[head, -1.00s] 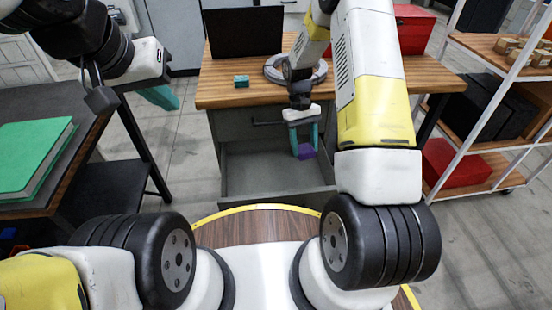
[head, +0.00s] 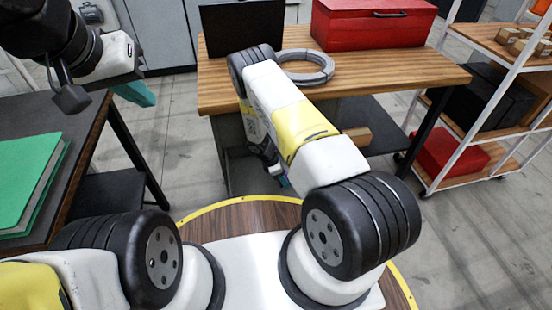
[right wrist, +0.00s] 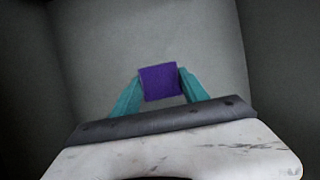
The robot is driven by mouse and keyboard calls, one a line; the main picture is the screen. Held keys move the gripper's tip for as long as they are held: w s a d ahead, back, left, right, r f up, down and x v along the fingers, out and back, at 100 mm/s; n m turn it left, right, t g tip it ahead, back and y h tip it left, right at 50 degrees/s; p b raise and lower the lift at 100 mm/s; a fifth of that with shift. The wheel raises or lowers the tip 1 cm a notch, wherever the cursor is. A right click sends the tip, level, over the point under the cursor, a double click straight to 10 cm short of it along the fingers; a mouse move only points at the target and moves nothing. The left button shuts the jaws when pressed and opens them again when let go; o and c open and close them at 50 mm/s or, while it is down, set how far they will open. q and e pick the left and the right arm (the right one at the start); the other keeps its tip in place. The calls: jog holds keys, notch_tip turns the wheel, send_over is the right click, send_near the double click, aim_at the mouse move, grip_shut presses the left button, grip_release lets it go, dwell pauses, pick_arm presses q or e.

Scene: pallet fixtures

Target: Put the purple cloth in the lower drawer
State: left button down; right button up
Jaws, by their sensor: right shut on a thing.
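The purple cloth (right wrist: 161,82) shows as a small purple square between the teal fingers of my right gripper (right wrist: 160,88) in the right wrist view. My right gripper is shut on it. Grey drawer walls and a light grey floor (right wrist: 140,35) surround them; whether the cloth touches the floor I cannot tell. In the head view my right arm hides the cloth and most of the open drawer and grey cabinet (head: 226,140). Only a bit of teal finger shows there. My left gripper (head: 136,92) hangs at the upper left, its opening unclear.
The wooden tabletop (head: 400,72) holds a red toolbox (head: 372,28), a grey cable coil (head: 318,75) and a dark screen (head: 240,27). A dark table with a green binder (head: 30,180) stands left. A shelf rack (head: 500,110) stands right.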

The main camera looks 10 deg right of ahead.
jog(key=shift+f, duration=2.1)
jog(key=shift+f, duration=0.1)
jog(key=o, duration=1.6)
jog(key=v, duration=1.2)
